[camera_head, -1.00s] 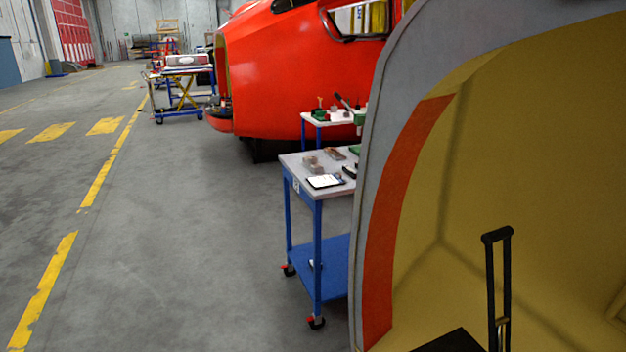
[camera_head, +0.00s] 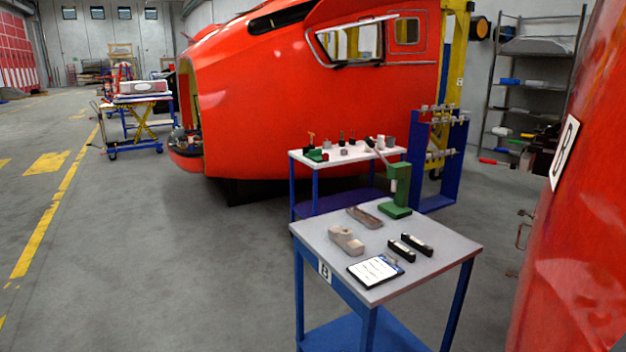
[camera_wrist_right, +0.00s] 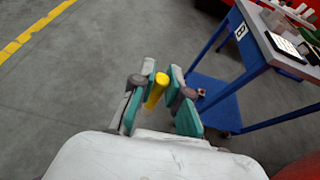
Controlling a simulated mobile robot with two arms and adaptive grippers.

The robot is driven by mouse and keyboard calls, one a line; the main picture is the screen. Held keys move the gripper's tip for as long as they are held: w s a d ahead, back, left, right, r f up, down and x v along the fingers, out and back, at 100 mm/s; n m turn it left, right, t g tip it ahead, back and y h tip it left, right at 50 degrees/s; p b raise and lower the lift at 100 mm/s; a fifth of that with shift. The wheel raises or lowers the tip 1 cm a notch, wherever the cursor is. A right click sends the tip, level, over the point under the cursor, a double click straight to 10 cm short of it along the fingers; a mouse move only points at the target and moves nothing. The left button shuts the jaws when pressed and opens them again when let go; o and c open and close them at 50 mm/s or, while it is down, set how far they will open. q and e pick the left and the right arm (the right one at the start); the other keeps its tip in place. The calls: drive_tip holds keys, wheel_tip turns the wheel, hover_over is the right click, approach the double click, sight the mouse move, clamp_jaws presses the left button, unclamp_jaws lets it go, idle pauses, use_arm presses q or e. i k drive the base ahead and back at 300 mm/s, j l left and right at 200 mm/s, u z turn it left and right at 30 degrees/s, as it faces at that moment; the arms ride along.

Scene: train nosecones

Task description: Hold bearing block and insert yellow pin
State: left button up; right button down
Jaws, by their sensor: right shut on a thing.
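In the right wrist view, my right gripper (camera_wrist_right: 156,92) is shut on a yellow pin (camera_wrist_right: 155,91), which stands up between its teal fingers. Below it there is only grey floor. On the grey-topped cart marked B (camera_head: 440,247) in the head view lies a pale block-like part (camera_head: 346,239), which may be the bearing block. A brownish tray-like part (camera_head: 364,217) lies behind it. The cart also shows in the right wrist view (camera_wrist_right: 262,68), to the right of the gripper and apart from it. My left gripper is in neither view.
The cart also bears a green press (camera_head: 398,190), two black items (camera_head: 409,246) and a clipboard (camera_head: 376,270). A white-topped table (camera_head: 300,156) stands behind it. A red nosecone (camera_head: 570,240) edges the right side.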

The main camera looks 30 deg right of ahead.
sight(346, 245)
drive_tip(key=i+j+z, duration=0.1)
drive_tip(key=i+z, duration=0.3)
drive_tip(key=i+j+z, duration=0.2)
drive_tip(key=i+z, duration=0.25)
drive_tip(key=i+j+z, duration=0.4)
drive_tip(key=k+l, duration=0.05)
